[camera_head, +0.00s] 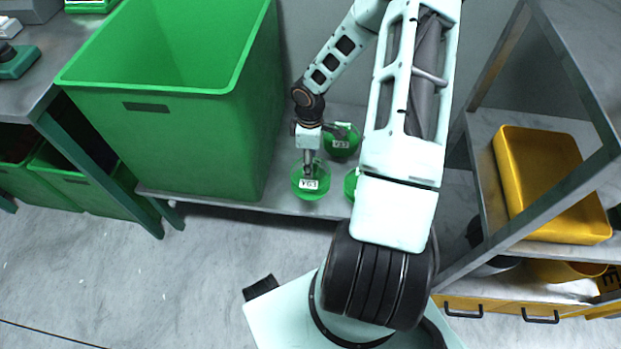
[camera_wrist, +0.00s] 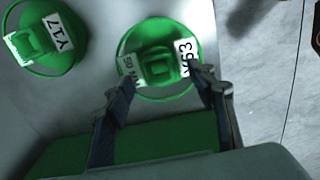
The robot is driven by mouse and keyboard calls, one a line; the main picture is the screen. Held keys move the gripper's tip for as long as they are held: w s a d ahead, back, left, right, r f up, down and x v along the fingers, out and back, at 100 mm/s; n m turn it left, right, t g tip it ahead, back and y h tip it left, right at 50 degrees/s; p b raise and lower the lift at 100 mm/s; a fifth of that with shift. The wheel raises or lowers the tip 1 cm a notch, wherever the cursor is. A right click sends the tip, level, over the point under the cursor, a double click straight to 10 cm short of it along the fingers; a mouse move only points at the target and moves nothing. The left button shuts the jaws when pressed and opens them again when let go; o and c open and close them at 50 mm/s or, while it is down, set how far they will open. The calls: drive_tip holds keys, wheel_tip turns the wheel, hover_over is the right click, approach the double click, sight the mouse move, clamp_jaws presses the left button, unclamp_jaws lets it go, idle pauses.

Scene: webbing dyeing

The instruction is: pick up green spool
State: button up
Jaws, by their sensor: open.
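A green spool (camera_head: 311,186) with a white label stands on the grey shelf below my gripper (camera_head: 308,168). In the wrist view the same spool (camera_wrist: 158,44) shows a round flange, a raised middle and labels reading "Y63" and "50 M". My gripper (camera_wrist: 162,76) is open, with one finger on each side of the spool's raised middle. I cannot tell whether the fingertips touch it. A second green spool (camera_head: 341,143) stands behind it. A third (camera_head: 350,184) is mostly hidden by my arm. In the wrist view another spool (camera_wrist: 47,40) reads "Y17".
A large green bin (camera_head: 170,150) stands directly left of the spools on the grey shelf (camera_head: 235,205). A metal rack with a yellow tray (camera_head: 545,185) is to the right. A workbench (camera_head: 50,75) with a green leg is at far left. The concrete floor in front is clear.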

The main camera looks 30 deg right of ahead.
sight(315, 188)
wheel_tip(315, 188, down, 4)
drive_tip(key=shift+d+r+b, duration=0.1)
drive_tip(key=shift+r+b, duration=0.1)
drive_tip(key=shift+b, duration=0.35)
clamp_jaws()
drive_tip(key=shift+r, duration=0.1)
